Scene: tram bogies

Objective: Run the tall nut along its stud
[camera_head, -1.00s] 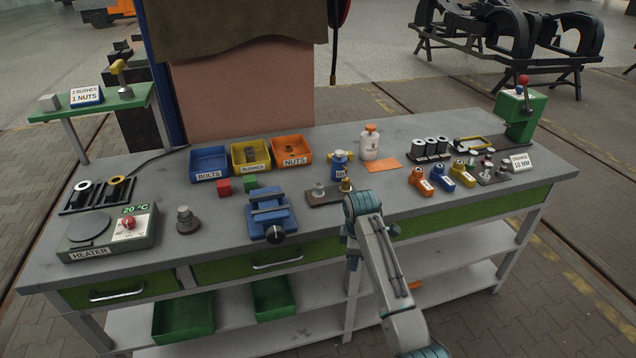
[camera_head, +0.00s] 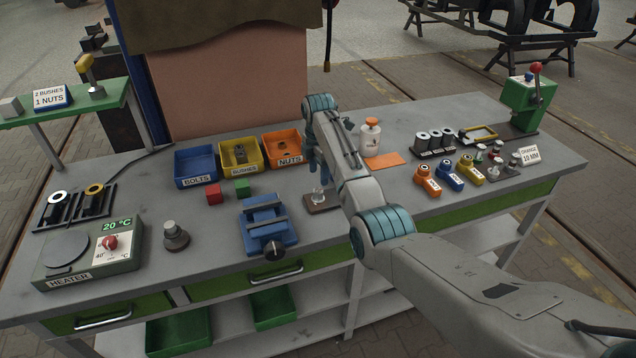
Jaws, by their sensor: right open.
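A dark base plate (camera_head: 313,208) lies on the bench, with a pale grey stud and nut piece (camera_head: 318,194) standing on its left part. The right part of the plate, where a brass-coloured piece stood earlier, is hidden behind my right arm. I cannot tell which piece is the tall nut. My right gripper (camera_head: 317,176) points down over the plate, close above the grey piece; its fingers are open and small in the picture. I cannot tell whether they touch anything. My left gripper is not in view.
A blue vise (camera_head: 266,222) stands left of the plate. Blue (camera_head: 194,167), yellow (camera_head: 240,155) and orange (camera_head: 282,150) bins stand behind it.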

